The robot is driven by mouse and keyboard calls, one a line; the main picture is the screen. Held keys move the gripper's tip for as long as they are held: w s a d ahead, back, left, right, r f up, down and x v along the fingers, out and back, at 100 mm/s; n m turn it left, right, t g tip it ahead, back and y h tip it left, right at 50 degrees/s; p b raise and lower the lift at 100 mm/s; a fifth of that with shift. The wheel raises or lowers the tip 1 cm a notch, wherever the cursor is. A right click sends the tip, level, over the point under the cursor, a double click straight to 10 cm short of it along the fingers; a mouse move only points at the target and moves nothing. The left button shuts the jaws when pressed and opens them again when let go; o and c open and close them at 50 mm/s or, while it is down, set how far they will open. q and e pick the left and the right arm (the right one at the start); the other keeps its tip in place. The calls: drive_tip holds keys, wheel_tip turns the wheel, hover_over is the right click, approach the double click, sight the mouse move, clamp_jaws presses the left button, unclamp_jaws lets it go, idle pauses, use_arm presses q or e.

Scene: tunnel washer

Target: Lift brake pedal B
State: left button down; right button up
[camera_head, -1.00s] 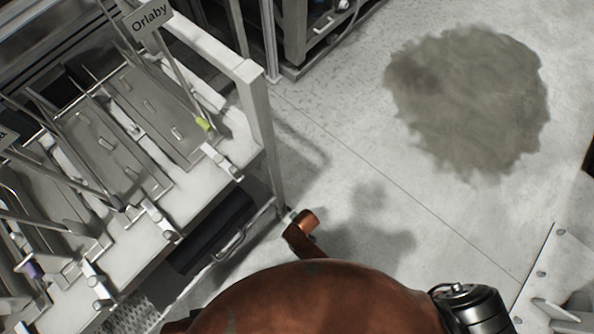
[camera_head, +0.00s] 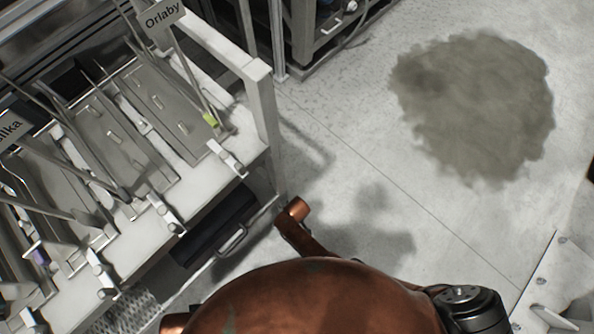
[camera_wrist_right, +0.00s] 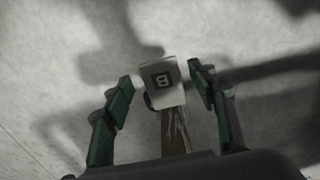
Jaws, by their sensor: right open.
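My right gripper (camera_wrist_right: 160,76) is open, with one green-padded finger on each side of the pedal. Gaps show between the pedal and both fingers, so neither visibly touches it. I cannot make out the pedal or the right gripper in the head view. My left gripper is not in view.
A washer frame (camera_head: 262,105) with sloping grey trays stands at the left, with an "Orlaby" sign (camera_head: 163,14). Pale floor (camera_head: 340,140) is open in the middle, with a dark stain (camera_head: 475,105). A copper-brown rounded body (camera_head: 310,300) fills the lower edge.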

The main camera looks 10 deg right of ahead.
drive_tip(key=shift+s+f, duration=0.1)
drive_tip(key=shift+f, duration=0.05)
idle(0.4)
